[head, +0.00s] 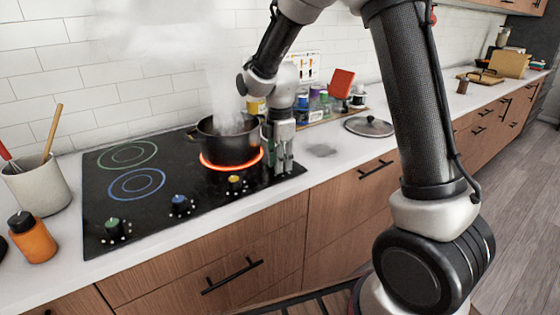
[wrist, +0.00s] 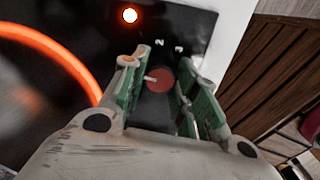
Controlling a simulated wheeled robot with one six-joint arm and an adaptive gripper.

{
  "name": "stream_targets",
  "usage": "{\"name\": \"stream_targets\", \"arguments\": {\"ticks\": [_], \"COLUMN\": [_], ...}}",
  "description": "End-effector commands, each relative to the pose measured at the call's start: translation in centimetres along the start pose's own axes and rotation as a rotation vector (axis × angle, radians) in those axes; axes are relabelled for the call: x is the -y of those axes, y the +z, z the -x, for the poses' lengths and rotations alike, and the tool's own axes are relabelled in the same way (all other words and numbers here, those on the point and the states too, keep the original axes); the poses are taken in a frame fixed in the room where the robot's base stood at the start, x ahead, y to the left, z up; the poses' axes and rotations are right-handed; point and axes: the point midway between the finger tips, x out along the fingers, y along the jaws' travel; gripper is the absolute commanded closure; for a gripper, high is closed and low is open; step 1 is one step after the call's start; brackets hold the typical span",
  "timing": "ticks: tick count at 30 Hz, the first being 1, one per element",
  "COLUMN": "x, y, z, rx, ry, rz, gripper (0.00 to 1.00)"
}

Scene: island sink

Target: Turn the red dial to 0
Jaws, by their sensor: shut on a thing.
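The red dial (wrist: 161,80) sits on the black cooktop (wrist: 185,22), between the green-padded fingers of my gripper (wrist: 156,66) in the wrist view. The gripper is shut on it from above. A pale pointer mark shows on the left side of the dial's red top. The printed digits 2 and 3 show on the cooktop beyond the dial; a 0 mark cannot be made out. In the head view my gripper (head: 282,162) points down at the right end of the cooktop (head: 100,190), and it hides the dial.
A dark steaming pot (head: 227,148) stands on the glowing orange burner ring (head: 232,166), close to the left of my gripper. A lid (head: 369,126) lies on the counter to the right.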

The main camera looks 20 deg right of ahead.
Motion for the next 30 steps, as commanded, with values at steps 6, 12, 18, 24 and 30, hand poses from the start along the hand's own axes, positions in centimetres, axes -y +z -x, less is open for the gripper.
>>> {"name": "stream_targets", "arguments": {"ticks": [6, 12, 18, 24, 30], "x": [-0.13, -0.13, -0.13, -0.14, -0.10], "y": [0.01, 0.01, 0.01, 0.01, 0.01], "z": [0.10, 0.10, 0.11, 0.11, 0.08], "rx": [0.000, 0.000, 0.000, 0.001, 0.000], "ry": [0.004, 0.004, 0.004, 0.004, 0.003], "rz": [0.094, 0.135, 0.145, 0.144, 0.143], "gripper": [0.94, 0.94, 0.94, 0.94, 0.48]}}
